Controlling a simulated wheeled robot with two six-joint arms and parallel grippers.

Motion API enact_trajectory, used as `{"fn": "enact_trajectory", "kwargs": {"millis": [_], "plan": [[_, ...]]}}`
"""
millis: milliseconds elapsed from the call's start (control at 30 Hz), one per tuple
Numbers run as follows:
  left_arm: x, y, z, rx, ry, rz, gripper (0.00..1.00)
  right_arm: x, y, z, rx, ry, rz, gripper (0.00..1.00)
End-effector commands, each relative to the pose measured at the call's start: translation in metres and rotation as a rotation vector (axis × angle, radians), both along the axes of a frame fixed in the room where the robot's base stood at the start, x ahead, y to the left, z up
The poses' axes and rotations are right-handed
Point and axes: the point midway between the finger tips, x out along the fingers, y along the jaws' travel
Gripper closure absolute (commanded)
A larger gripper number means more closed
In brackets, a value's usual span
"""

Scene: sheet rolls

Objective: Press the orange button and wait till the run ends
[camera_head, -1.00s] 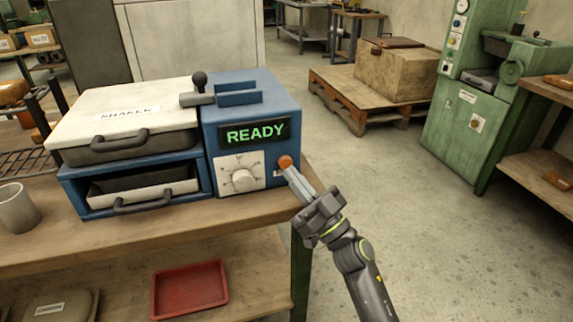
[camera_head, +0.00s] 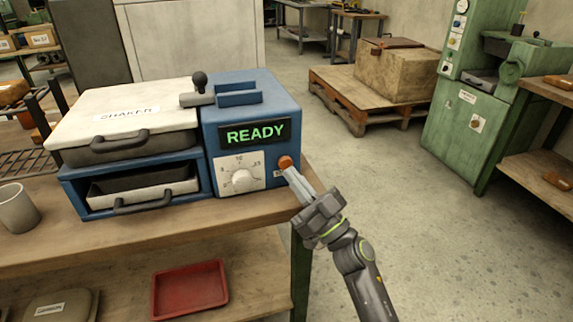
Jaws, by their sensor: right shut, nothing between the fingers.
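The blue shaker machine (camera_head: 212,134) stands on the wooden bench, with a white lid labelled SHAKER on its left part. Its display (camera_head: 255,133) reads READY in green letters. The orange button (camera_head: 286,161) is on the machine's front, to the right of the dial (camera_head: 241,178). My right gripper (camera_head: 290,174) is shut and empty. Its fingertips are at the lower edge of the button; I cannot tell whether they touch it. My left gripper is not in view.
A grey cup (camera_head: 17,209) stands at the bench's left. A red tray (camera_head: 190,288) lies on the shelf below. A green machine (camera_head: 470,110) and a pallet (camera_head: 345,100) with a box stand behind. The floor right of the bench is clear.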

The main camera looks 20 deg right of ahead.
Motion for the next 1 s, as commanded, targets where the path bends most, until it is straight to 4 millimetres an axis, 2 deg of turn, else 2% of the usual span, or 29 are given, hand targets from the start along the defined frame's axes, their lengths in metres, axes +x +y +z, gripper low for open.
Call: {"fn": "enact_trajectory", "kwargs": {"millis": [767, 1000], "plan": [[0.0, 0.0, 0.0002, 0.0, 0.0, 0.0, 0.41, 0.0003, 0.0, 0.0002, 0.0, 0.0, 0.0, 1.0], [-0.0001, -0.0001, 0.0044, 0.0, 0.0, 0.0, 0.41, 0.0072, 0.0002, 0.001, 0.001, 0.002, 0.0, 1.0]]}}
